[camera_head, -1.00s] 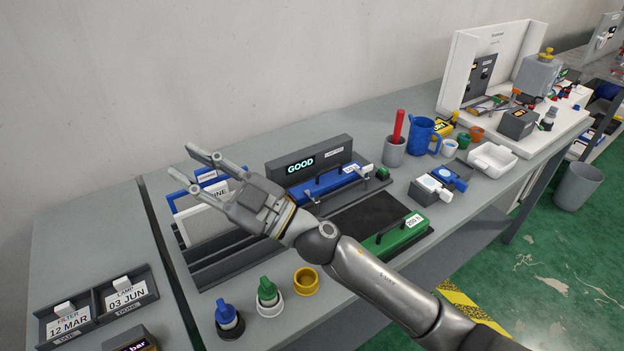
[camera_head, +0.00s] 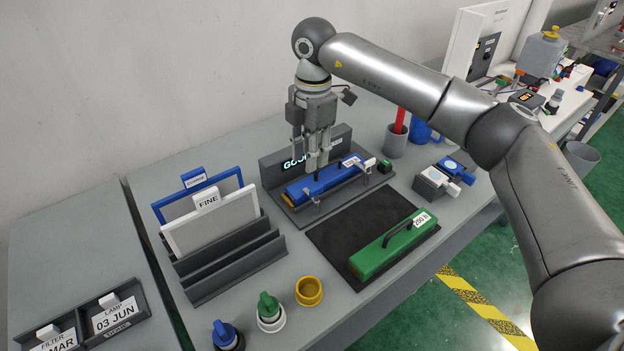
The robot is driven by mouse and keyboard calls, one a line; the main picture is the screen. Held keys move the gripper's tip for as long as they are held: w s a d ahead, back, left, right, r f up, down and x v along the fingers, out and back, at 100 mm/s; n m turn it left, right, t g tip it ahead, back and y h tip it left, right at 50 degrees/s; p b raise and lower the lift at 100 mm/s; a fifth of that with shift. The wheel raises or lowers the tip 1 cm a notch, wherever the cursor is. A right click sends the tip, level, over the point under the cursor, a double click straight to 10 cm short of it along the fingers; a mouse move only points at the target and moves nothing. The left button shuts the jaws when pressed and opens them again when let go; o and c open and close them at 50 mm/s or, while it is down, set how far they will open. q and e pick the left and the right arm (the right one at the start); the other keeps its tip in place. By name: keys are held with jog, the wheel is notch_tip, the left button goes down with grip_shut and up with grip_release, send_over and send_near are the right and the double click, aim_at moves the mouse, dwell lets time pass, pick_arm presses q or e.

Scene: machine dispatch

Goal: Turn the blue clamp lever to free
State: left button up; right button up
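A long blue block (camera_head: 330,180) with a dark handle lies in a dark fixture (camera_head: 290,212), in front of a display panel reading GOOD, partly hidden. Small metal clamps (camera_head: 313,198) stand along its front edge. My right gripper (camera_head: 318,166) points down over the blue block, its fingertips near the handle. I cannot tell whether it touches the handle or how far its fingers are apart. Two small switch-like units, one with a white top (camera_head: 434,181) and one with a blue lever (camera_head: 456,170), stand to the right. I cannot tell which part is the named clamp lever. My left gripper is out of view.
A green block (camera_head: 378,256) lies at the front of a black mat (camera_head: 335,232). A rack (camera_head: 235,265) with FINE and blue-framed panels stands at left. Blue (camera_head: 226,336) and green (camera_head: 268,308) knobs and a yellow cup (camera_head: 309,290) line the front edge. A red stick stands in a grey cup (camera_head: 395,142).

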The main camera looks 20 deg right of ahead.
aim_at(314, 189)
jog(key=f+p, duration=0.1)
jog(key=f, duration=0.2)
jog(key=f+p, duration=0.1)
jog(key=f, duration=0.3)
jog(key=d+f+p, duration=0.1)
jog(key=f, duration=0.2)
jog(key=shift+w+f, duration=0.1)
jog(key=shift+f, duration=0.1)
jog(key=shift+c, duration=0.3)
grip_shut()
